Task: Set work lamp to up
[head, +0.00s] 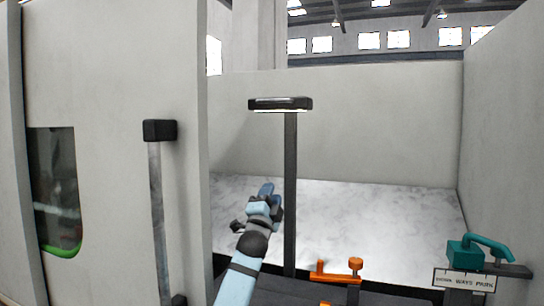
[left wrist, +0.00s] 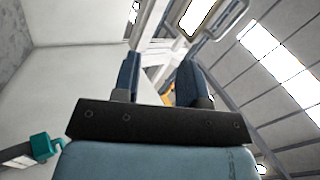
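The work lamp (head: 280,104) is a flat dark bar with a bright underside, on top of a dark upright post (head: 290,190). In the left wrist view a lit, dark-framed panel, which looks like the lamp (left wrist: 196,14), is at the top, beyond the fingers. My left gripper (head: 267,190) is just left of the post, well below the lamp head; I cannot tell if it touches the post. In the left wrist view its two blue fingers (left wrist: 160,80) are apart, with nothing clearly held between them. My right gripper is not in view.
An orange handle (head: 338,276) stands low, right of the post. A teal handle (head: 480,250) with a lettered sign (head: 463,281) is at the right. A dark-capped grey bar (head: 158,200) stands at the left by a pale wall (head: 105,90).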

